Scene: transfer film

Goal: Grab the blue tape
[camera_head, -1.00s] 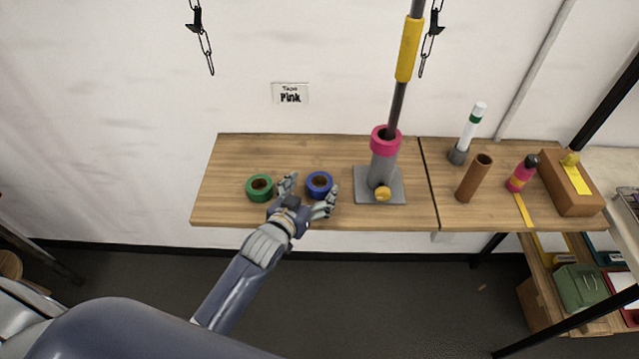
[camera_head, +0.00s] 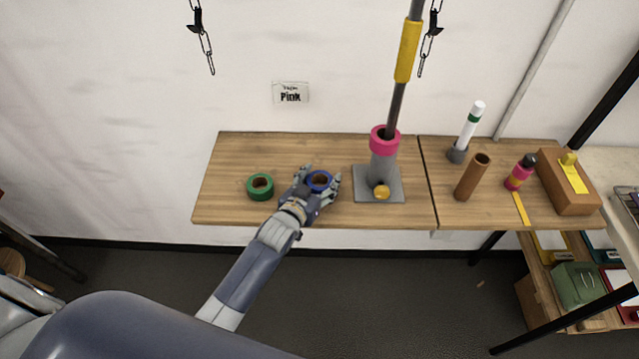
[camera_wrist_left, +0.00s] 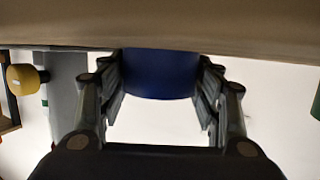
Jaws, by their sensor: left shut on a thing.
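The blue tape (camera_head: 320,180) is a ring lying on the wooden shelf, between the green tape and the grey stand. My left gripper (camera_head: 318,184) reaches over the shelf's front and is shut on the blue tape, with one finger on each side of it. In the left wrist view the blue tape (camera_wrist_left: 160,74) sits between the two fingers (camera_wrist_left: 161,85), close to the wooden surface. Part of the tape's near side is hidden by the gripper in the head view. My right gripper is not in view.
A green tape (camera_head: 260,187) lies to the left. To the right stands a grey stand (camera_head: 379,184) with a pink ring (camera_head: 384,139) and a pole. Farther right are a brown tube (camera_head: 472,177), a bottle (camera_head: 520,172) and a box (camera_head: 568,184). The shelf (camera_head: 235,152) is clear at its back left.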

